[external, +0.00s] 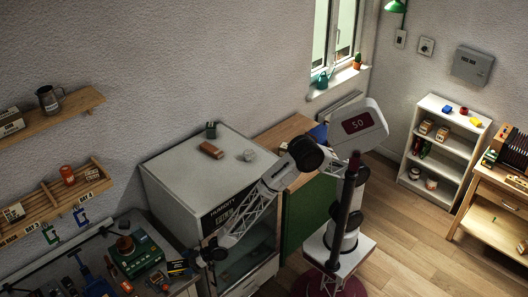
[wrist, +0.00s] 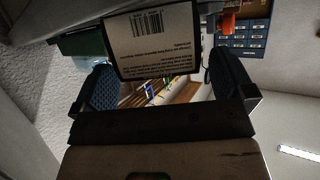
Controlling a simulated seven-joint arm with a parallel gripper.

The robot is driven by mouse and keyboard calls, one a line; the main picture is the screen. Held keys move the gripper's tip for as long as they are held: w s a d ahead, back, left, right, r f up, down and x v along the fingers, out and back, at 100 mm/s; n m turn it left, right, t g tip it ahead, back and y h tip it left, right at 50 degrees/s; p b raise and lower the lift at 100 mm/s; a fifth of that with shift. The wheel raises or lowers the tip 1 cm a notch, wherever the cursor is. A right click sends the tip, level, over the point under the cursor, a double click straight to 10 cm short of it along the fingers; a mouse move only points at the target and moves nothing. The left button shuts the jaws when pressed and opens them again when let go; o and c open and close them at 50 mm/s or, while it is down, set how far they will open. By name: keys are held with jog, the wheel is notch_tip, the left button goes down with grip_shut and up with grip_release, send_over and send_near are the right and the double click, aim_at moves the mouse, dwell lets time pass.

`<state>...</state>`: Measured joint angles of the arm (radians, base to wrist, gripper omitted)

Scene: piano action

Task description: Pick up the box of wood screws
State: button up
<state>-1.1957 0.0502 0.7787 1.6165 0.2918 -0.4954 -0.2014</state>
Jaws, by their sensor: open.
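In the wrist view a box (wrist: 153,42) with a black border and a pale panel carrying a barcode and small print fills the upper middle. Its name is not readable, so I cannot confirm that it is the box of wood screws. My gripper (wrist: 165,88) is open, with one blue padded finger on each side of the box's lower part; I cannot tell whether they touch it. In the external view my gripper (external: 207,256) is low, over the right end of the workbench. A small dark box with yellow and blue marks (external: 179,268) lies just left of it.
A green machine (external: 138,257) and several tools crowd the bench to the left. The pale humidity cabinet (external: 180,190) stands close behind my gripper. Wall shelves (external: 60,205) hang at the left. A blue drawer unit (wrist: 243,40) shows at the wrist view's upper right.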

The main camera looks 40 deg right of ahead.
aim_at(183, 264)
jog(key=shift+x, duration=1)
jog(key=shift+r, duration=0.1)
jog(key=c, duration=1.2)
jog(key=shift+c, duration=0.2)
jog(key=shift+r, duration=0.15)
jog(key=shift+r, duration=4.85)
